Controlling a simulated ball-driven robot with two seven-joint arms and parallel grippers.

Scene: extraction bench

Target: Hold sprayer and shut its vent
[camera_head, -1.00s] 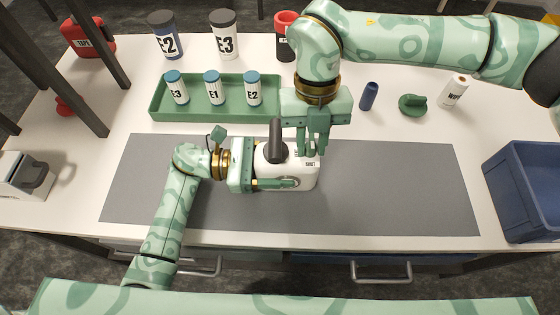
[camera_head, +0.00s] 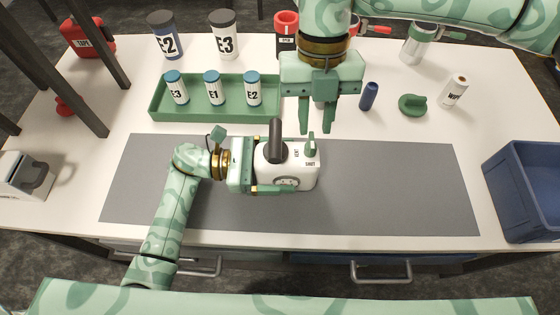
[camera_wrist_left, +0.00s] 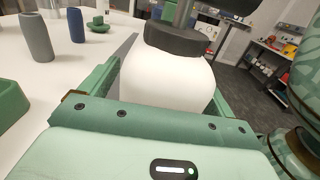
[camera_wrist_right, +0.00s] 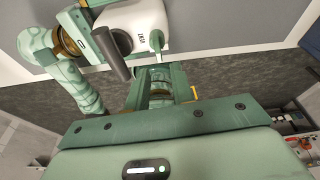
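The white sprayer (camera_head: 270,178) stands on the grey mat, with a black pump handle (camera_head: 276,140) on top. My left gripper (camera_head: 285,172) is shut around its body from the left; the white body also shows between the fingers in the left wrist view (camera_wrist_left: 165,80). A small green vent lever (camera_head: 311,146) stands on the sprayer's right top, beside the printed words VENT and SHUT. The lever also shows in the right wrist view (camera_wrist_right: 157,42). Which word it points to I cannot tell. My right gripper (camera_head: 316,126) is open and empty, behind the lever and apart from it.
A green tray (camera_head: 160,113) with several small bottles is at the back left. A blue bottle (camera_head: 369,96), a green object (camera_head: 412,104) and a white bottle (camera_head: 454,90) stand at the back right. A blue bin (camera_head: 520,170) is far right. The mat's (camera_head: 400,190) right half is clear.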

